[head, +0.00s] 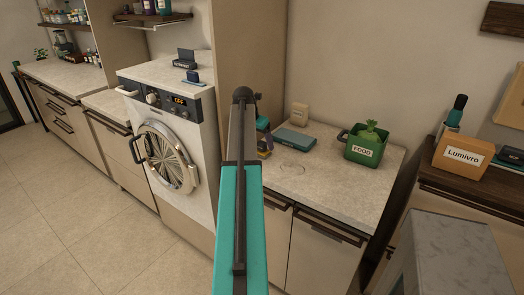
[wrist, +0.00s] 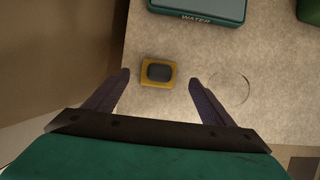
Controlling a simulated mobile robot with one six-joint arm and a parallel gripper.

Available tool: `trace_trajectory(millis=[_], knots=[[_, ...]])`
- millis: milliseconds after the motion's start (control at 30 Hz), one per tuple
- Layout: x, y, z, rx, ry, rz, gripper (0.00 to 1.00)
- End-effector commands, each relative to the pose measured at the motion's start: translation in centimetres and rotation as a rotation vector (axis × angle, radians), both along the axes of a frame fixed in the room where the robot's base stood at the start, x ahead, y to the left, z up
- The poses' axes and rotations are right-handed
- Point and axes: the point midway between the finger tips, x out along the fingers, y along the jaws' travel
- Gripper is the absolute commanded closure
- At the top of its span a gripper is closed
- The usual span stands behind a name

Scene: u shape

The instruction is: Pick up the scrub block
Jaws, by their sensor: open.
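A small yellow block with a dark grey top, which looks like the scrub block (wrist: 147,81), lies on the pale stone counter (wrist: 265,70) in the wrist view. My gripper (wrist: 157,80) is open above the counter. Its two dark fingers stand apart to the left and right of the block, with a gap on each side, and nothing is held. In the head view my teal arm hides most of the gripper. A bit of yellow shows there beside the arm, low on the block's side of the counter.
A teal scale marked WATER (wrist: 197,8) lies behind the block; it also shows in the head view (head: 295,140). A green FOOD bin (head: 365,146) stands to its right. A washing machine (head: 165,150) stands left, and an orange Lumivro box (head: 461,158) right.

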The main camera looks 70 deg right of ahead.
Motion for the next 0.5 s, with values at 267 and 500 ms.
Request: trace_trajectory(millis=[267, 500], knots=[[-0.1, -1.1, -1.9, 0.002, 0.000, 0.000, 0.23], [-0.3, -1.9, -3.9, 0.001, 0.000, -0.001, 0.23]])
